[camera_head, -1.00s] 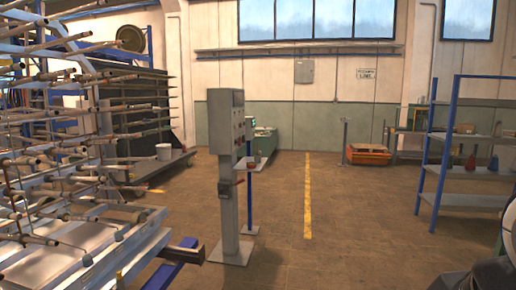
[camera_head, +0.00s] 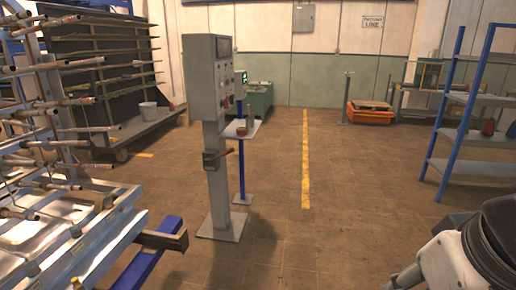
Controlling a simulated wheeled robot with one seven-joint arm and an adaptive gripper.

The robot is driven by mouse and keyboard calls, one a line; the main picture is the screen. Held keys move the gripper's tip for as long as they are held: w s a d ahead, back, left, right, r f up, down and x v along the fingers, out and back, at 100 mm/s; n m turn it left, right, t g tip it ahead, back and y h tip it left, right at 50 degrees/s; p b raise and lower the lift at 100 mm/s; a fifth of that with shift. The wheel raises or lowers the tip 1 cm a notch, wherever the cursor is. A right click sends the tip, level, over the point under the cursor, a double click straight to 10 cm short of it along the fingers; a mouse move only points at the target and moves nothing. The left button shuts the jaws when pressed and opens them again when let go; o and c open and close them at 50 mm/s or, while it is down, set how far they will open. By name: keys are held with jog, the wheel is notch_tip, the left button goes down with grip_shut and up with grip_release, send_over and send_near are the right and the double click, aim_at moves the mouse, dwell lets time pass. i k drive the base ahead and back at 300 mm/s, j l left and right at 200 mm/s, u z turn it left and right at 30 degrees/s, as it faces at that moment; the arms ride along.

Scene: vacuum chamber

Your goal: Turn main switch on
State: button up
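A grey control panel (camera_head: 207,75) stands upright on a grey post (camera_head: 217,190) left of the middle. Several buttons or knobs, some red, show on its right-hand face, seen at a steep angle. My arm (camera_head: 465,255) shows at the lower right, well apart from the panel. My gripper is not clearly in view.
A rack with rods (camera_head: 40,135) and a blue beam (camera_head: 150,255) stand left of the post. A small stand (camera_head: 241,130) is just behind the panel. Blue shelving (camera_head: 465,125) stands at the right. The floor around the yellow line (camera_head: 306,160) is clear.

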aim_at(226, 103)
jog(key=i, duration=1.9)
jog(key=i+u, duration=0.15)
jog(key=i, duration=0.5)
jog(key=i+l+u, duration=0.2)
jog(key=i, duration=0.4)
